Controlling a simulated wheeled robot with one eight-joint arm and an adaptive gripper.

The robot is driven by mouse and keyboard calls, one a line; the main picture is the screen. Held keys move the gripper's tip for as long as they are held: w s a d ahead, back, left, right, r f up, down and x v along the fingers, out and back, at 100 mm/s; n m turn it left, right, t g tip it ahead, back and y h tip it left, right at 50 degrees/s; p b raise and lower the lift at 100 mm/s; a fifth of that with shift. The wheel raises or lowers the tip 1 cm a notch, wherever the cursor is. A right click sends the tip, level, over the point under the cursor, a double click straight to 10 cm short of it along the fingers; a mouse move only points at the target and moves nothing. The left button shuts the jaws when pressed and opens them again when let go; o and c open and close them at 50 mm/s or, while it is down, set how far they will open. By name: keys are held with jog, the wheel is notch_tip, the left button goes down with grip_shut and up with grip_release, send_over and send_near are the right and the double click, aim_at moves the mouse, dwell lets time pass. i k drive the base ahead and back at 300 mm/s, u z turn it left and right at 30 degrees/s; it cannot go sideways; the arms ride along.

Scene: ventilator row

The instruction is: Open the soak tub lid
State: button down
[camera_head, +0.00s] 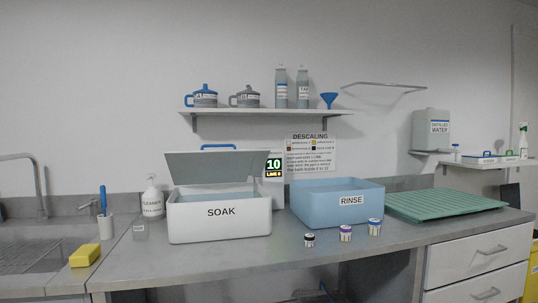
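The soak tub (220,222) is a white box marked SOAK on the counter, left of the middle. Its grey lid (213,167) stands raised and tilted at the back of the tub, with a blue handle (218,147) on its top edge. The tub's mouth is uncovered and a blue-grey inside shows. My gripper is not in this view.
A blue tub marked RINSE (338,203) stands to the right, with several small jars (346,233) in front. A green ribbed mat (440,204) lies further right. A cleaner bottle (152,197), a yellow sponge (85,255) and a sink (35,245) are at the left. A shelf (265,110) hangs above.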

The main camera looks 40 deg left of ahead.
aim_at(202, 166)
jog(key=z, duration=1.05)
jog(key=i, duration=0.1)
jog(key=u, duration=3.3)
